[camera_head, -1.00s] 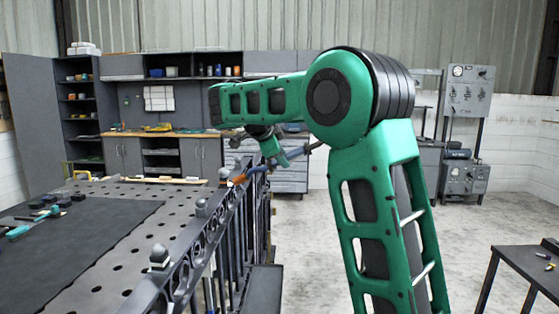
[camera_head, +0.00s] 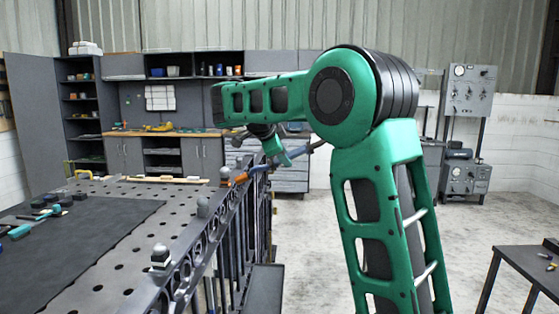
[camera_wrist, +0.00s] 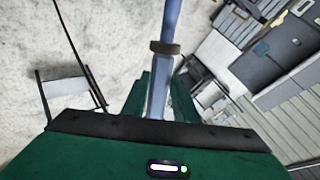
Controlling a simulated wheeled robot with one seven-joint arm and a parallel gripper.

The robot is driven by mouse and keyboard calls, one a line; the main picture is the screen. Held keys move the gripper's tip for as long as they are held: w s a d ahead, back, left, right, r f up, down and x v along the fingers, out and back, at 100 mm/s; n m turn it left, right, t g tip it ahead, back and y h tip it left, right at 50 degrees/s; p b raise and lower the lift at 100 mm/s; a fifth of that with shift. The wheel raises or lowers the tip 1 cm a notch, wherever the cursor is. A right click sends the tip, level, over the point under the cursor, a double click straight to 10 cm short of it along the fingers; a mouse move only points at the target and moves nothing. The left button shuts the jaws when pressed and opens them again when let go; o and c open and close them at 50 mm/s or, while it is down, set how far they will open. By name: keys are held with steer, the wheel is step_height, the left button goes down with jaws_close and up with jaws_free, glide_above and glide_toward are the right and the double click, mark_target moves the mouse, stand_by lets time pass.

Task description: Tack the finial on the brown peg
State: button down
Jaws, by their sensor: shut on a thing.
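My gripper (camera_head: 283,158) is shut on a blue torch-like tool (camera_head: 300,152), high at the far end of the gate (camera_head: 190,262). The tool's orange end (camera_head: 240,178) points left, close to the top of the gate; I cannot tell whether it touches. In the wrist view the tool's blue shaft (camera_wrist: 171,22) runs up from my green gripper body, with a brown collar around it. Grey finials stand on the gate's top rail: a near one (camera_head: 160,254) and a farther one (camera_head: 203,208). The peg colours are too small to tell.
The gate lies along the right edge of a perforated steel table (camera_head: 115,262). A dark mat (camera_head: 75,245) with several small tools covers its left part. A small dark table (camera_head: 525,265) stands at the lower right. The concrete floor between is clear.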

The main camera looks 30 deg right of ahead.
mark_target(312, 145)
steer(key=shift+s+d+r, duration=0.7)
steer(key=shift+s+d, duration=0.1)
steer(key=shift+d, duration=0.4)
steer(key=shift+s+d+r, duration=0.75)
steer(key=shift+s+d, duration=0.1)
steer(key=shift+d, duration=0.3)
steer(key=shift+s+d+r, duration=0.7)
steer(key=shift+s+d, duration=0.1)
steer(key=shift+d, duration=0.4)
